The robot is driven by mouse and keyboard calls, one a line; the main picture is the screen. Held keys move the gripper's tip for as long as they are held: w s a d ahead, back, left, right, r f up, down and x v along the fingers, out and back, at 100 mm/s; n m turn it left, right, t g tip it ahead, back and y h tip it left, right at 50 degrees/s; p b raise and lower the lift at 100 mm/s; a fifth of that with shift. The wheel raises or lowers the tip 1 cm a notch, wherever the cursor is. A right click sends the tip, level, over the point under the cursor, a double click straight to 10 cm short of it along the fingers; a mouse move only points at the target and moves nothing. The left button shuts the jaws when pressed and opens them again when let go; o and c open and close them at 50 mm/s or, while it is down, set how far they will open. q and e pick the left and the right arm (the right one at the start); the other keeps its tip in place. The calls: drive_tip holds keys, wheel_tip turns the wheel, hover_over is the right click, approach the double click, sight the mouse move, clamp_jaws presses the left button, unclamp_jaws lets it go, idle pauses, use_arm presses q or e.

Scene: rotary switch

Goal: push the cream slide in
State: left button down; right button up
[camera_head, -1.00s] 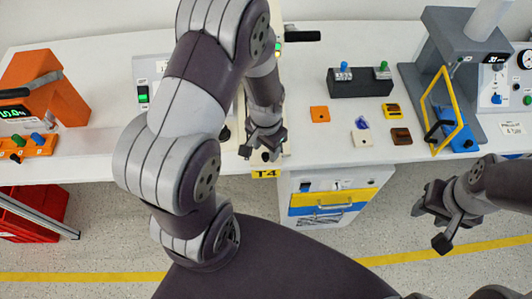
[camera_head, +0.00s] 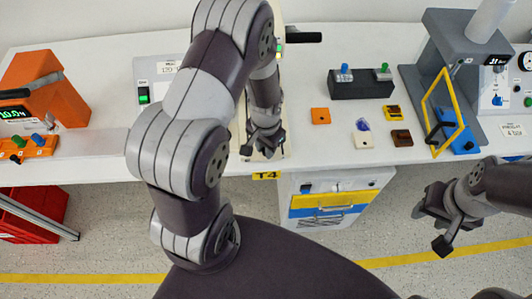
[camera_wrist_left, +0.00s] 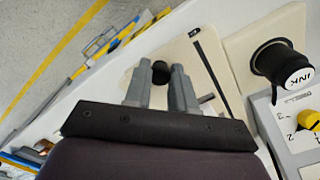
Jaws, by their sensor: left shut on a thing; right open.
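The cream slide (camera_wrist_left: 178,62) is a flat cream plate with a small black knob (camera_wrist_left: 161,72), seen in the left wrist view. My left gripper (camera_wrist_left: 161,80) has its two grey fingers on either side of this knob, shut on it. In the head view my left gripper (camera_head: 266,148) is over the front edge of the table, just above the yellow T4 label (camera_head: 266,175). My arm hides much of the slide's machine there. My right gripper (camera_head: 440,215) is open and empty, in front of the table at the right.
A black INK pot (camera_wrist_left: 285,68) stands beside the slide in the wrist view. An orange machine (camera_head: 45,85) stands at the left and a grey press (camera_head: 455,60) with a yellow frame at the right. Several small blocks and a black switch box (camera_head: 362,84) lie between.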

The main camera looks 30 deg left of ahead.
use_arm(q)
drive_tip(key=w+a, duration=0.2)
drive_tip(key=w, duration=0.1)
drive_tip(key=w+a, duration=0.1)
drive_tip(key=w, duration=0.1)
drive_tip(key=shift+w+a, duration=0.2)
drive_tip(key=shift+w, duration=0.05)
drive_tip(key=c, duration=0.9)
unclamp_jaws()
drive_tip(key=shift+c, duration=0.2)
wheel_tip(320, 180, up, 13)
drive_tip(key=shift+f+b, duration=0.15)
drive_tip(key=shift+b, duration=0.3)
drive_tip(key=shift+c, duration=0.3)
